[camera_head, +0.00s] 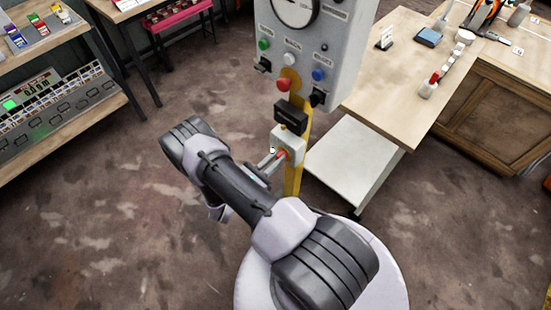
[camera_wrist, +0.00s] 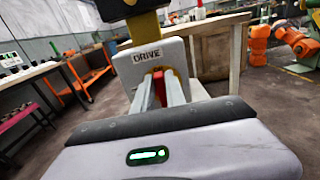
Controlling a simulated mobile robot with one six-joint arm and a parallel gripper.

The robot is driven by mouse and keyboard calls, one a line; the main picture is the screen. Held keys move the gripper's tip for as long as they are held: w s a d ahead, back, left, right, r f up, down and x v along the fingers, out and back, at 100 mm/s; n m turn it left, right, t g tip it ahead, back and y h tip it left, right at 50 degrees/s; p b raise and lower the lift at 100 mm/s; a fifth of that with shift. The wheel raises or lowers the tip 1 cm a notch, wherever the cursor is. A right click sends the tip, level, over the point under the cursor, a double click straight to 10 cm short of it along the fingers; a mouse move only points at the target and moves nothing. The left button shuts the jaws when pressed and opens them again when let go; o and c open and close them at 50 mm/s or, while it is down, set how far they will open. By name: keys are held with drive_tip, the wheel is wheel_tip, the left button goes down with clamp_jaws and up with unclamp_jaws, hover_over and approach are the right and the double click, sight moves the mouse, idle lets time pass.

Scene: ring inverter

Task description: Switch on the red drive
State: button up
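A pale grey box marked DRIVE (camera_wrist: 150,58) is on a yellow post, below a black box. In the head view the drive box (camera_head: 291,143) sits low on the post. A red switch (camera_wrist: 159,88) stands out from its front; a bit of red also shows at my fingertips in the head view. My gripper (camera_wrist: 161,84) is at the front of the box, one finger on each side of the red switch. The red part fills the narrow gap between the fingers. The switch's tip and exact setting are partly hidden by the fingers.
Above the drive box are a black box (camera_head: 291,117) and a grey control panel (camera_head: 309,50) with a red button (camera_head: 283,84), other buttons and a dial. A wooden bench (camera_head: 400,75) and white lower shelf (camera_head: 350,160) stand to the right. Floor at left is clear.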

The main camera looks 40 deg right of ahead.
drive_tip(key=shift+o, duration=1.4)
drive_tip(key=s+a+p, duration=0.1)
drive_tip(key=a, duration=1.6)
drive_tip(key=shift+s+a+p, duration=0.15)
drive_tip(key=shift+s+p, duration=0.1)
drive_tip(key=shift+p, duration=0.15)
